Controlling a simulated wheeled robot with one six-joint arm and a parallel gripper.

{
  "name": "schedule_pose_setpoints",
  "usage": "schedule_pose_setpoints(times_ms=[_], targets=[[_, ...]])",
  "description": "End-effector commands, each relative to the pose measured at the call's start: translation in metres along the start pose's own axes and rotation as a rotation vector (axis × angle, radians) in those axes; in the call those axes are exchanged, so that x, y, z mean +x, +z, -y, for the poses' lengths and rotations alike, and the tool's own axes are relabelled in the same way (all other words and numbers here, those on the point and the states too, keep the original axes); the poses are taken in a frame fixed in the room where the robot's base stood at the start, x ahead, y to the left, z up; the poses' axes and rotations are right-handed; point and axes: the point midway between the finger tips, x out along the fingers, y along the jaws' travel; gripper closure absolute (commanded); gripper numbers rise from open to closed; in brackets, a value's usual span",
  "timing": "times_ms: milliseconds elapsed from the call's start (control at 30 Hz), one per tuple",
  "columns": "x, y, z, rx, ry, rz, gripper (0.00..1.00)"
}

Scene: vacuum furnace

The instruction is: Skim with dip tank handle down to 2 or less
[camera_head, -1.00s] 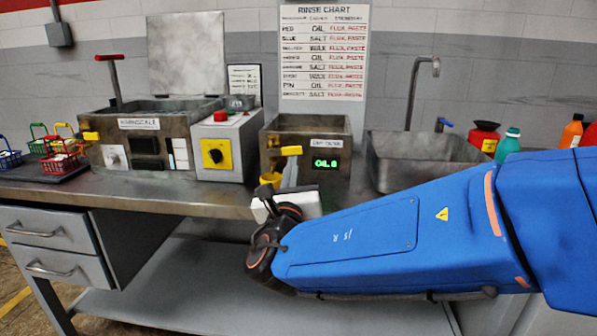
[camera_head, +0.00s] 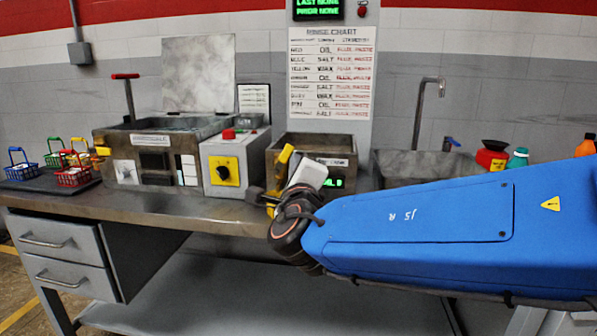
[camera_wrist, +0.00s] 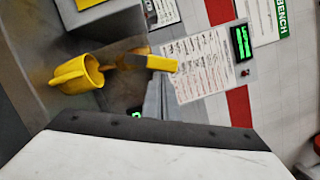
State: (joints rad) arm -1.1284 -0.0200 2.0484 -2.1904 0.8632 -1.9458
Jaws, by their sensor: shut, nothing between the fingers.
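The dip tank (camera_head: 330,142) is the metal box on the bench, left of the sink. Its yellow handle (camera_head: 284,160) is at the tank's front left and slants steeply upward; it also shows in the wrist view (camera_wrist: 147,62). The green display (camera_head: 335,184) is partly covered by my gripper's white body; an 8 seems to show at its right end. A yellow cup (camera_wrist: 77,77) sits by the handle in the wrist view. My gripper (camera_head: 258,195) is shut and empty, low in front of the tank beside the handle and cup. Contact with the handle cannot be told.
A tank with a red-topped lever (camera_head: 128,98) and a control box with a black knob (camera_head: 222,171) stand left. Small coloured baskets (camera_head: 72,177) sit on a dark mat at far left. The sink (camera_head: 420,165) and bottles (camera_head: 517,158) are right, behind my arm.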

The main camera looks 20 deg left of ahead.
Motion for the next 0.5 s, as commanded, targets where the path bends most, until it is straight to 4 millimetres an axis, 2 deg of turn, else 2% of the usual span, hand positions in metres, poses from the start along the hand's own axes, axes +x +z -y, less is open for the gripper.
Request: schedule_pose_setpoints(times_ms=[300, 500], targets=[[0.003, 0.013, 0.006, -0.226, 0.057, 0.0, 1.0], [0.005, 0.019, 0.008, -0.22, 0.056, 0.0, 1.0]])
